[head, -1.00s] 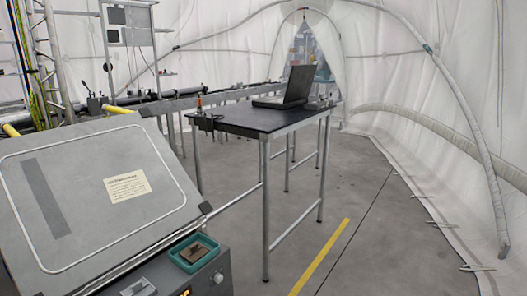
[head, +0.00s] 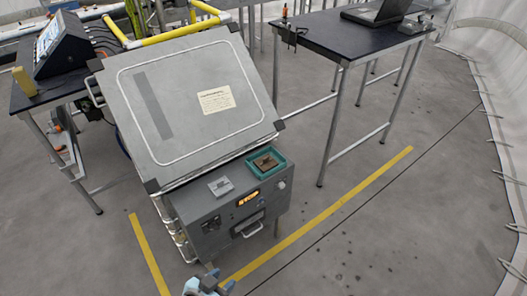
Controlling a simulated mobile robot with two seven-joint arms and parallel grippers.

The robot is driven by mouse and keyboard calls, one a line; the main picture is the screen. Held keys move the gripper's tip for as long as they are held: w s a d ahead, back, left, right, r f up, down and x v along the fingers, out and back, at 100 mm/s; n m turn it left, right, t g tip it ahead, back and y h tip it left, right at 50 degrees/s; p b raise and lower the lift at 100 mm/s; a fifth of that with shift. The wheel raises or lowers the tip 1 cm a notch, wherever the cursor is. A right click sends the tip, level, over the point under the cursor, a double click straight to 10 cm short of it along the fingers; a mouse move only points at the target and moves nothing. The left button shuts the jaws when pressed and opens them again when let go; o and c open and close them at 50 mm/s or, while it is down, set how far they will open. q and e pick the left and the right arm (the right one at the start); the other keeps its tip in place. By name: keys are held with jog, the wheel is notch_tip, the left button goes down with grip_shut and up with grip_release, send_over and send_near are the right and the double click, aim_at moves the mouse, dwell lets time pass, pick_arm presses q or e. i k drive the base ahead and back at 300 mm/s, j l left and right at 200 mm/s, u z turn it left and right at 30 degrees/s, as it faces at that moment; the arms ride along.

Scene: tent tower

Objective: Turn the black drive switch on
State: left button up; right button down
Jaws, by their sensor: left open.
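A grey cabinet (head: 180,115) with a sloped lid stands in the middle of the head view. Its dark front panel (head: 190,225) carries a lit orange display (head: 248,198) that reads "STOP". A small dark fitting (head: 211,224) sits at the left of this panel; I cannot tell whether it is the black drive switch or how it is set. A pull handle (head: 249,228) and a round knob (head: 282,185) are farther right. My left gripper (head: 212,283) is open at the bottom edge, below and apart from the panel. My right gripper is not in view.
A teal tray (head: 250,171) with a brown item and a grey block (head: 220,186) sit on the cabinet's ledge. A dark table (head: 335,38) with a laptop stands at right, a console table (head: 30,100) at left. Floor at right is clear, with yellow tape (head: 330,212).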

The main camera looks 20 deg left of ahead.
aim_at(213, 226)
jog(key=u, duration=1.1)
